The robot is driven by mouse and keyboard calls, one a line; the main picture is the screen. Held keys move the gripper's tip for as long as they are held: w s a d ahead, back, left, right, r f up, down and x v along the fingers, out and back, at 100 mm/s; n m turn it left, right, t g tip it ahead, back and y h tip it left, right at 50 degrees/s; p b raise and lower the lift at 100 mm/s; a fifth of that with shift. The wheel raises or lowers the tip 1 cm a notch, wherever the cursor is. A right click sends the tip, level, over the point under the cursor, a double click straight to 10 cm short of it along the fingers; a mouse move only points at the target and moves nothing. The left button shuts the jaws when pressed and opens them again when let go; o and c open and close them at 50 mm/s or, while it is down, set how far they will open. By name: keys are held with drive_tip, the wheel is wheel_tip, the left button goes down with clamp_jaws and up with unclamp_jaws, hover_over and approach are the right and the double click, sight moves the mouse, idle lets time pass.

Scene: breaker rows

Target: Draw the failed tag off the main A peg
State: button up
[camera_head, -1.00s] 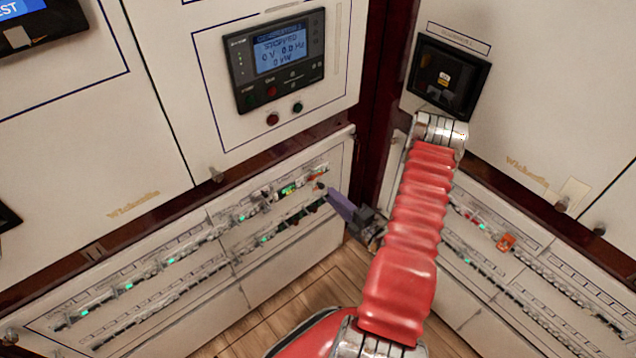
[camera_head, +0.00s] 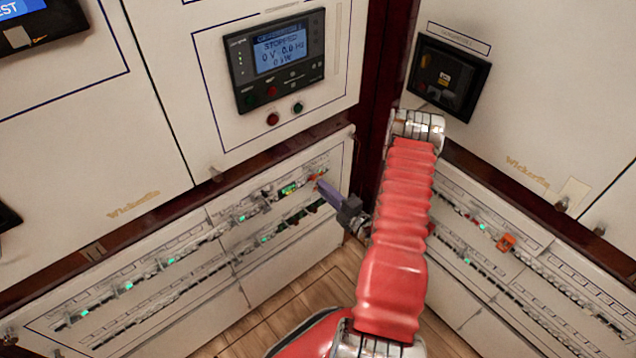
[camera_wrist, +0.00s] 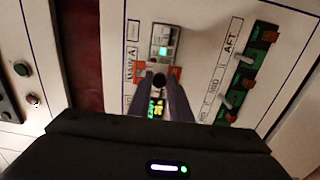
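The orange failed tag (camera_wrist: 175,71) hangs on the dark main A peg (camera_wrist: 159,80), beside the "MAIN A" label (camera_wrist: 130,65) in the wrist view. My gripper (camera_wrist: 160,84) has its two fingers either side of the peg, with a gap between them. Whether the fingers touch the peg or tag cannot be told. The fingers hide the middle of the tag. In the head view my gripper (camera_head: 322,184) points at the upper right of the left breaker panel, its tips at the small orange tag (camera_head: 313,178).
Breaker rows with green lights (camera_head: 170,262) run along the left panel. Another orange piece (camera_head: 506,242) is on the right panel. A controller display (camera_head: 279,52) is above. Toggle switches (camera_wrist: 236,87) stand right of the peg. The wooden floor (camera_head: 290,310) is clear.

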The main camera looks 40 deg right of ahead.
clamp_jaws()
drive_tip(key=shift+r, duration=0.15)
idle(0.4)
drive_tip(key=shift+s, duration=0.15)
drive_tip(key=shift+s, duration=0.35)
drive_tip(key=shift+s, duration=0.35)
drive_tip(key=shift+s, duration=0.35)
drive_tip(key=shift+s, duration=0.65)
drive_tip(key=s, duration=0.6)
drive_tip(key=shift+s, duration=0.4)
idle(0.4)
